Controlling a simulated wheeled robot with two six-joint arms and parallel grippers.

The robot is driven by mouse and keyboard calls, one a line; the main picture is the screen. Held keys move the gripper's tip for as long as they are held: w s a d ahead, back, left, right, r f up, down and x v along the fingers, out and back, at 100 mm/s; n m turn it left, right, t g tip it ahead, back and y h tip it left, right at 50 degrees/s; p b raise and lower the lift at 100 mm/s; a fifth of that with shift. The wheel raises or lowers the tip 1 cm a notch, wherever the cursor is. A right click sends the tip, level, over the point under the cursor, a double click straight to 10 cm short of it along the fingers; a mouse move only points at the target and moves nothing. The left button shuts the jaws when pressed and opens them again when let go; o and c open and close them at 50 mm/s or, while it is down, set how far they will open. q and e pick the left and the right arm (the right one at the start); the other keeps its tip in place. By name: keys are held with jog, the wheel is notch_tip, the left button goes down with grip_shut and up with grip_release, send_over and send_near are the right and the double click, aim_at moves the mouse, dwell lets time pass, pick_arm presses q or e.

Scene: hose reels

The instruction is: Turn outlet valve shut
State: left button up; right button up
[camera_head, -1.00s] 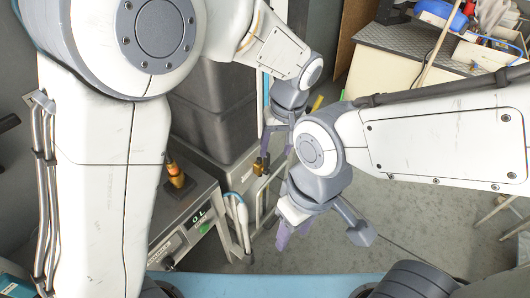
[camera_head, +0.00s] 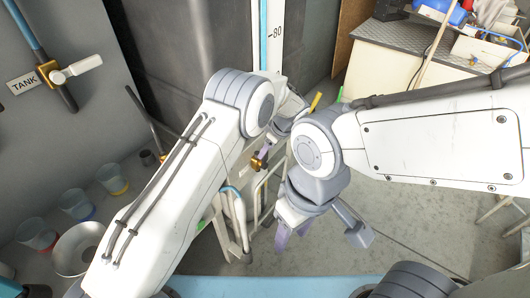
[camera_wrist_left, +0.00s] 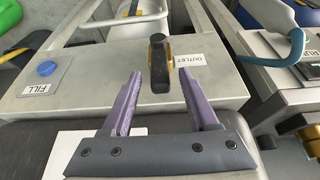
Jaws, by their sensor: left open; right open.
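The outlet valve (camera_wrist_left: 158,62) has a dark lever on a brass body and stands beside the OUTLET label (camera_wrist_left: 189,60) on a grey tank top. In the left wrist view my left gripper (camera_wrist_left: 160,82) is open, its two purple fingers pointing at the valve, one towards each side of the lever. No firm grip shows. In the head view a brass fitting (camera_head: 257,161) shows beside my left gripper (camera_head: 272,150), mostly hidden by my left arm. My right gripper (camera_head: 320,232) is open and empty above the floor.
A blue cap (camera_wrist_left: 47,68) sits by a FILL label (camera_wrist_left: 40,89). Several cups and a funnel (camera_head: 78,248) stand at the left. A cluttered bench (camera_head: 410,55) is at the upper right.

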aim_at(265, 158)
pick_arm(q)
jog(key=shift+x, duration=1.55)
grip_shut()
